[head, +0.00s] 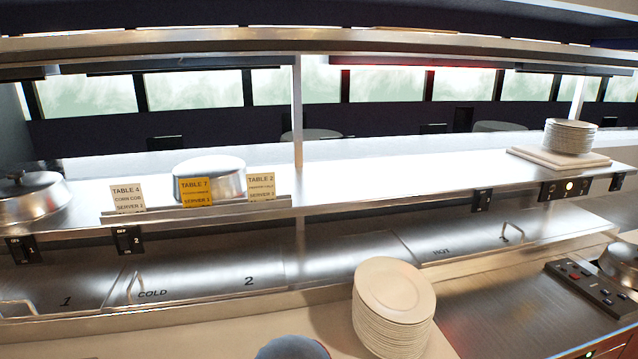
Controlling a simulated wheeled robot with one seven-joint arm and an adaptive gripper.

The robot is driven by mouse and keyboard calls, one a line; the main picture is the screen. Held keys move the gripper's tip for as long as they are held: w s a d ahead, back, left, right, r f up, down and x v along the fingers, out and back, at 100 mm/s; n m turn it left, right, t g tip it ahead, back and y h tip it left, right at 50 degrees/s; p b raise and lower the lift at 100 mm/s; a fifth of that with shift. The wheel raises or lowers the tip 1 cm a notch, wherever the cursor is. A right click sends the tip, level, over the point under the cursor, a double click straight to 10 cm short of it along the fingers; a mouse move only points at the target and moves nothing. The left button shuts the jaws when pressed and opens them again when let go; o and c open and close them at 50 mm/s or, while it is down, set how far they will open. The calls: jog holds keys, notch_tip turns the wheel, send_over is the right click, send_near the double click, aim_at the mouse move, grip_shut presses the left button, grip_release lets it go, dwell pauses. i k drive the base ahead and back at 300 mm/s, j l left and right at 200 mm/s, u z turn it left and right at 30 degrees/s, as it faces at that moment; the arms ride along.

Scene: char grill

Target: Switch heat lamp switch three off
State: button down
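A small black switch box (482,200) sits on the front edge of the steel pass shelf, right of centre. It is the third box from the left, but its number and lever position are too small to read. Another black switch box (617,182) is at the far right. A red glow (430,66) shows under the overhead steel hood on the right half. My gripper is not in view.
A tall plate stack (395,300) stands on the lower counter, left of and below that box. More plates (570,136) and a metal dome (212,180) are on the shelf. A dark rounded shape (292,348) shows at the bottom.

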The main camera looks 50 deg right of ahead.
aim_at(482, 198)
jog(key=z, duration=2.6)
